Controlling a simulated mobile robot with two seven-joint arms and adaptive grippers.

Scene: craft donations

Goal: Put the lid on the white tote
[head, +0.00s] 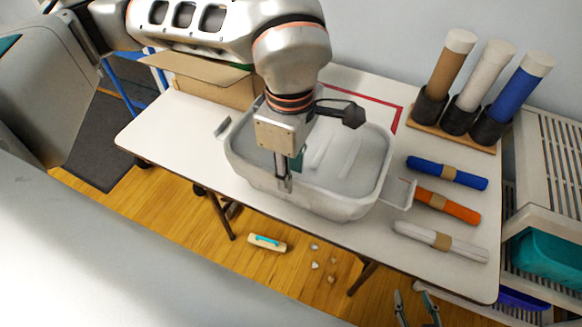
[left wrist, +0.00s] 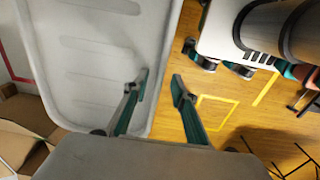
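The white tote (head: 345,208) stands on the table, a pale tub with rounded corners and a ridged inner surface. It fills the left of the left wrist view (left wrist: 100,60). I cannot make out a separate lid in either view. My left gripper (head: 285,185) points down at the tote's front rim. In the left wrist view its fingers (left wrist: 159,82) are apart, one over the tote and one outside its edge. I cannot tell whether either touches the rim. My right gripper (head: 416,305) is low at the bottom of the head view, its fingers apart and empty.
A cardboard box (head: 215,85) stands behind my left arm. Blue (head: 447,172), orange (head: 445,204) and white (head: 440,241) rolls lie right of the tote. Upright rolls stand in a dark holder (head: 459,120) at the back right. The table's left end (head: 165,140) is clear.

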